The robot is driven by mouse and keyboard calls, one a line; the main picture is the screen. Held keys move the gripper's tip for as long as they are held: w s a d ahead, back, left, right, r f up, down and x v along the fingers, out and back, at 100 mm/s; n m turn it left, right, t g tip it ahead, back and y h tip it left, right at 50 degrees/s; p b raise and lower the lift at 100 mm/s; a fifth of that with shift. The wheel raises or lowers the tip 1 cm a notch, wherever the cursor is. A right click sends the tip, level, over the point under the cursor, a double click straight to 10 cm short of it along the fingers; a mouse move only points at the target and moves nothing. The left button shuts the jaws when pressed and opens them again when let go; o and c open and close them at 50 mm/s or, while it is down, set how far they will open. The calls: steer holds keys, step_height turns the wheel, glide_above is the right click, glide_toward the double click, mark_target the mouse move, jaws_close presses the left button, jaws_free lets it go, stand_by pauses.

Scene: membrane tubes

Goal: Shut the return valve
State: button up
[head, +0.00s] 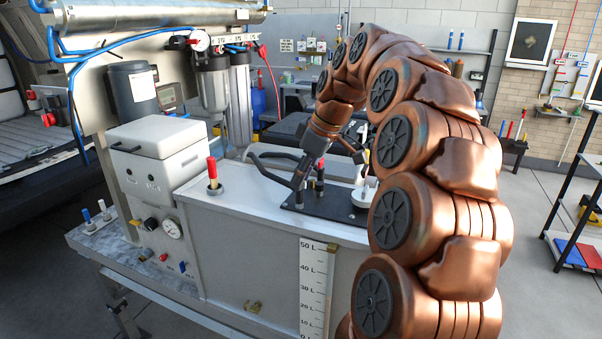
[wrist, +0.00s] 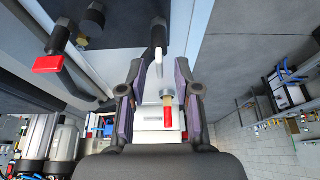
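My gripper (head: 300,182) points down over the black plate (head: 330,207) on top of the pale tank. In the wrist view my gripper (wrist: 159,75) has its two fingers apart, with nothing held between them. A red-handled valve (head: 320,168) stands on the plate close beside my gripper. A white-handled valve (head: 366,172) stands at the plate's right end. In the wrist view a white-tipped handle (wrist: 158,38) and a red handle on a brass body (wrist: 168,108) show in line with the gap, apparently beyond the fingers. I cannot read which one is the return valve.
Another red-topped valve (head: 212,172) stands on the tank's left part, beside a pale control box (head: 156,150). Filter housings (head: 214,88) and blue hoses are behind it. A litre scale (head: 316,285) is on the tank front.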

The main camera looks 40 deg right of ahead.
steer(key=shift+w+f, duration=0.1)
steer(key=shift+f, duration=0.15)
jaws_close()
stand_by(0.4)
